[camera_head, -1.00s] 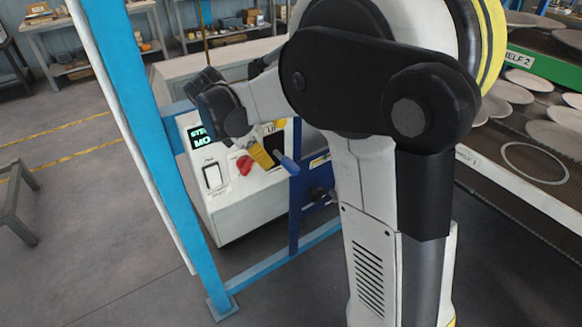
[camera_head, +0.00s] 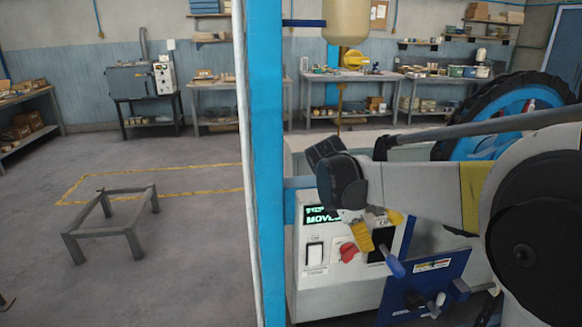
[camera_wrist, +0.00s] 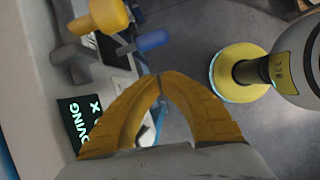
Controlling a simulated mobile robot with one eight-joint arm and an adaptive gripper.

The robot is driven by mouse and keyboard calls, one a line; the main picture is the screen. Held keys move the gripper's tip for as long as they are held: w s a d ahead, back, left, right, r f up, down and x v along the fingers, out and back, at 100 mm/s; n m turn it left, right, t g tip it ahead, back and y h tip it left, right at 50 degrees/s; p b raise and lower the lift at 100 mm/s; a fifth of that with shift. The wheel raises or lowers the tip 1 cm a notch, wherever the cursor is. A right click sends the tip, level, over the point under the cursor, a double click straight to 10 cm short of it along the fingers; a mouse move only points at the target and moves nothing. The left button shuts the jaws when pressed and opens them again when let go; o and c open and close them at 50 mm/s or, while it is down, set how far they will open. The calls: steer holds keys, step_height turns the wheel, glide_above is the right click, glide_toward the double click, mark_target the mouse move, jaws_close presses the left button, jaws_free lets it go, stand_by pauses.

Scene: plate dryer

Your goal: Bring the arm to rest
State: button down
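My gripper (camera_head: 361,238) is at the end of my arm, in front of a white control panel, with its yellow fingers pointing down. In the wrist view the two curved yellow fingers of my gripper (camera_wrist: 159,78) meet at their tips, with nothing visible between them. The panel has a lit green display (camera_head: 322,214), partly covered by my gripper, a white switch (camera_head: 315,254) and a red knob (camera_head: 348,252). A blue handle (camera_head: 395,265) shows just right of and below the fingertips; it also shows beyond them in the wrist view (camera_wrist: 151,40). Contact with it cannot be told.
A blue upright post (camera_head: 265,160) stands left of the panel. A blue plate (camera_head: 425,285) with knobs is at its lower right. A low grey frame (camera_head: 112,220) stands on the open floor at left. Benches (camera_head: 340,85) line the back wall.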

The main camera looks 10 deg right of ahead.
steer(key=s+a+m+t+y, duration=0.2)
steer(key=s+a+m+t, duration=0.1)
steer(key=s+m, duration=0.5)
steer(key=s+a+m+t+y, duration=0.3)
steer(key=s+a+m+t, duration=0.1)
steer(key=s+m, duration=0.4)
steer(key=shift+s+f+m, duration=0.15)
steer(key=shift+s+m, duration=0.25)
steer(key=shift+s, duration=0.7)
stand_by(1.0)
